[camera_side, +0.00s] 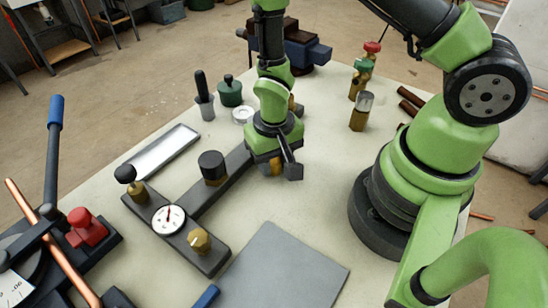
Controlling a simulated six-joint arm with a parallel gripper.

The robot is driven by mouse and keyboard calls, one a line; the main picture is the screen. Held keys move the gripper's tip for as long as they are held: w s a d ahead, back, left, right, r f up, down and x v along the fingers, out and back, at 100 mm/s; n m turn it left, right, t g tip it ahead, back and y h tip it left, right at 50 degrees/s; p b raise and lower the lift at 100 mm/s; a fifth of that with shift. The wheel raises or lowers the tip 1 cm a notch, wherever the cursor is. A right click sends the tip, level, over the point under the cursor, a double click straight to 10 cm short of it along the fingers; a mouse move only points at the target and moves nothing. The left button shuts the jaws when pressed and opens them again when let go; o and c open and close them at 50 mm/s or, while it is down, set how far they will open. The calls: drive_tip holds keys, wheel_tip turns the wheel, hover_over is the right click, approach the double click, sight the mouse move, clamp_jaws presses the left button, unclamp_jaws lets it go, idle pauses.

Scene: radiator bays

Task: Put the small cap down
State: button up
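My gripper (279,168) points down over the pale table, just right of the dark bar fixture (232,180). A small brass-coloured cap (275,167) shows between its dark fingers, which appear shut on it. The fingers hide most of the cap, and I cannot tell its gap from the table. A larger black cap (212,165) sits on a brass fitting on the bar, left of my gripper.
The fixture also carries a dial gauge (168,219), a brass hex fitting (199,240) and a black knob (126,174). A metal tray (163,150) lies left, a grey mat (283,272) in front. Brass valves (361,112) stand right. The table right of my gripper is clear.

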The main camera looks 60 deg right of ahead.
drive_tip(key=o, duration=0.3)
drive_tip(key=shift+o, duration=0.2)
drive_tip(key=shift+r, duration=0.1)
wheel_tip(320, 180, up, 24)
drive_tip(key=s+d+t+y, duration=0.1)
drive_tip(key=s+t, duration=0.1)
drive_tip(key=t, duration=0.1)
drive_tip(key=shift+s, duration=0.3)
drive_tip(key=s+r+t, duration=0.2)
drive_tip(key=s+r, duration=0.1)
drive_tip(key=s+r+n+t+y, duration=0.1)
drive_tip(key=s+r+t, duration=0.1)
drive_tip(key=s+r, duration=0.1)
drive_tip(key=shift+s+d+r, duration=0.15)
drive_tip(key=shift+s+r, duration=0.05)
drive_tip(key=shift+s, duration=0.1)
drive_tip(key=shift+s+r, duration=0.1)
drive_tip(key=shift+s, duration=0.15)
drive_tip(key=shift+c, duration=1.1)
